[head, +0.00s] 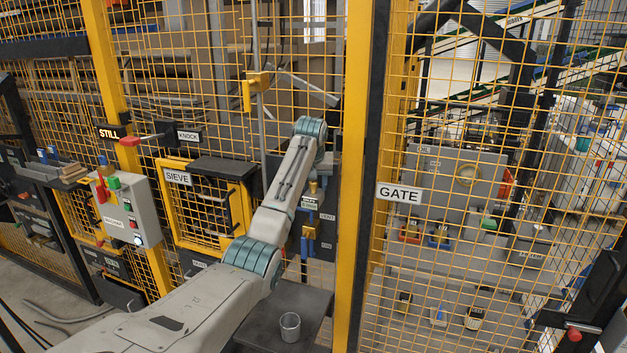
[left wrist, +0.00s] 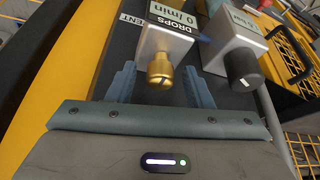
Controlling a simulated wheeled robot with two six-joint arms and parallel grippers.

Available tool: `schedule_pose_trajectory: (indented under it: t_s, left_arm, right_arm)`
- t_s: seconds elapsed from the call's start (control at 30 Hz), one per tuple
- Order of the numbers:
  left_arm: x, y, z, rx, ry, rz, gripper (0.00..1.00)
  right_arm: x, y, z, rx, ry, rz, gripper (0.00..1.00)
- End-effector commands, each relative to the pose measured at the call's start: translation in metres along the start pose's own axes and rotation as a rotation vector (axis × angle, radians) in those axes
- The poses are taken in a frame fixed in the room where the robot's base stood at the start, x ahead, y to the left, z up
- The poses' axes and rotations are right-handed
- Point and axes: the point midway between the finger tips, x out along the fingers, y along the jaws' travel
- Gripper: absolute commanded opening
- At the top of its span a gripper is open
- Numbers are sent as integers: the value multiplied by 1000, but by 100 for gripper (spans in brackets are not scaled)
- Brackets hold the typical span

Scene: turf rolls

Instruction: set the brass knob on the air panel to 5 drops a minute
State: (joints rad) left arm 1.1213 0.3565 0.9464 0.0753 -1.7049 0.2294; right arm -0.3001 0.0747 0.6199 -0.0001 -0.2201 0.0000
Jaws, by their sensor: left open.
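The brass knob (left wrist: 160,70) sits on a light grey block with a small display (left wrist: 173,18), in the left wrist view. The display appears upside down and reads 0 /min, with DROPS lettered beside it. My left gripper (left wrist: 159,84) is open, its two blue-grey fingers on either side of the knob. A gap shows on each side, so the knob is not gripped. In the head view my left arm reaches up and over towards the dark air panel (head: 321,247) left of the yellow post. My arm hides part of that panel. My right gripper is not in view.
A black knob (left wrist: 243,68) on a second display block stands close right of the fingers. In the head view a grey control box (head: 133,213) and the SIEVE door (head: 200,207) are at left. A metal cup (head: 290,327) stands below; the GATE mesh (head: 455,250) is at right.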

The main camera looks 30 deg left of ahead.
Motion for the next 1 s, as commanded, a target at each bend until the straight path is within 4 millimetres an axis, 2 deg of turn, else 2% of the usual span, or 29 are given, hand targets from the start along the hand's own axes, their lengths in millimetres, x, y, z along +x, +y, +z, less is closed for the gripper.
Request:
schedule_pose_trajectory:
  t_s: [0.13,0.17,0.37,0.73,1.0]
  left_arm:
    - [0,0,0,0,0,0,46]
    - [0,0,0,0,0,0,42]
    - [0,0,0,0,0,0,3]
    - [-1,0,0,46,1,19,2]
    - [-1,-1,-1,208,1,86,2]
  right_arm:
    - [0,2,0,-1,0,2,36]
    - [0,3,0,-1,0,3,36]
    - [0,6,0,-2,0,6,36]
    - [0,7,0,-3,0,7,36]
    - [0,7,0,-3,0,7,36]
